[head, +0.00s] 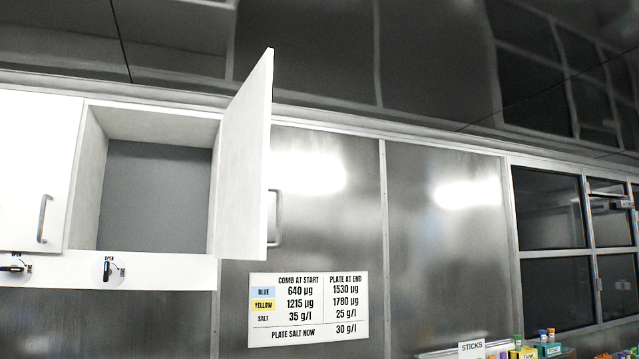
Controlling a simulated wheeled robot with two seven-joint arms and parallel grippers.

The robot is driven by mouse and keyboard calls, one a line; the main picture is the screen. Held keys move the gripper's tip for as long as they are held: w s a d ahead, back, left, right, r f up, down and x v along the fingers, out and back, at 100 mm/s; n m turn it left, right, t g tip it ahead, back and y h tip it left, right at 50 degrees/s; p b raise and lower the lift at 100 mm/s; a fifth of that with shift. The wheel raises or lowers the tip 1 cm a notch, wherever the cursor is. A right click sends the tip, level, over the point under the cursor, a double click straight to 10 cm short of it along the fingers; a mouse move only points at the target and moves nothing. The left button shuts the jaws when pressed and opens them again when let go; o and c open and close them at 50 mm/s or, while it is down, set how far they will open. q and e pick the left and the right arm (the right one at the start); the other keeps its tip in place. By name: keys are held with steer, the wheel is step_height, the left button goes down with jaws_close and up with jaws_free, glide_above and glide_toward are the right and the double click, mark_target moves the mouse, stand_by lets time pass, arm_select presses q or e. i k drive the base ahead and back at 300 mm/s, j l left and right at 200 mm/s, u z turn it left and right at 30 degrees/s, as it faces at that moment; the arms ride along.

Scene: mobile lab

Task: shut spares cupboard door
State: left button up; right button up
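The spares cupboard, taken to be the open white wall cupboard (152,255), is at the left of the head view. Its door (243,165) is hinged on the right side and swung wide open, standing out from the wall. A grey bar handle (274,217) is on the door near its lower free edge. The part of the inside that shows, with its grey back panel (158,195), looks empty. Neither of my grippers is in view.
A closed white door (35,165) with a handle is left of the opening. Small black switches (108,270) sit below. A printed sign (308,309) is on the steel wall. Coloured containers (548,350) and a STICKS label (471,348) are at the lower right.

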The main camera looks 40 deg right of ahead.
mark_target(242, 217)
steer(key=l, duration=1.1)
steer(key=k+l, duration=0.15)
steer(key=l, duration=0.9)
